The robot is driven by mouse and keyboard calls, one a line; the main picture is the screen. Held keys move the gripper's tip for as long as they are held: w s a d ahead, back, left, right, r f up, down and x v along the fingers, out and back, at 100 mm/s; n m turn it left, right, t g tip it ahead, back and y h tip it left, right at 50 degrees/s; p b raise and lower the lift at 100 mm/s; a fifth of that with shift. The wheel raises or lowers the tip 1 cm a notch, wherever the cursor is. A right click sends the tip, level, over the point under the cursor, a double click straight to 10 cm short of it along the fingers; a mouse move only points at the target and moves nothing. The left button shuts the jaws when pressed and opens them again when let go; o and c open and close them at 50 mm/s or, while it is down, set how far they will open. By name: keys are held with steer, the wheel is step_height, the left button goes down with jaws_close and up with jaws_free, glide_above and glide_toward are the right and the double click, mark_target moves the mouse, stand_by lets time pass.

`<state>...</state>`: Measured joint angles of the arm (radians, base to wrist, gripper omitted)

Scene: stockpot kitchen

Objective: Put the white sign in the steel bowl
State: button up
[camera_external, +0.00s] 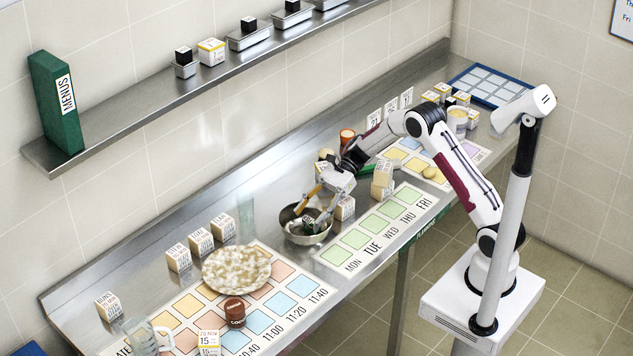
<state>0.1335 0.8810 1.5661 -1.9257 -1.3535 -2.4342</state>
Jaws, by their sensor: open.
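The steel bowl (291,227) stands on the steel counter near its middle. My gripper (314,212) is over the bowl, with its fingers open and pointing down at it. Small dark, green and pale things lie in or just above the bowl, between and below the fingertips; I cannot tell what each is or whether one is the white sign. Small white upright signs with numbers (391,107) stand at the back of the counter. Another white sign reading 15 (209,341) is at the front left. I cannot tell which is the task's sign.
White labelled blocks (200,243) stand left of the bowl, near a speckled plate (237,268) and a brown jar (234,311). Pale blocks (382,177) stand close to the right of my gripper. A weekday mat (378,232) lies in front. A shelf (150,119) runs above.

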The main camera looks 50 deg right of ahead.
steer(key=v, duration=1.2)
steer(key=shift+f, duration=0.1)
stand_by(0.4)
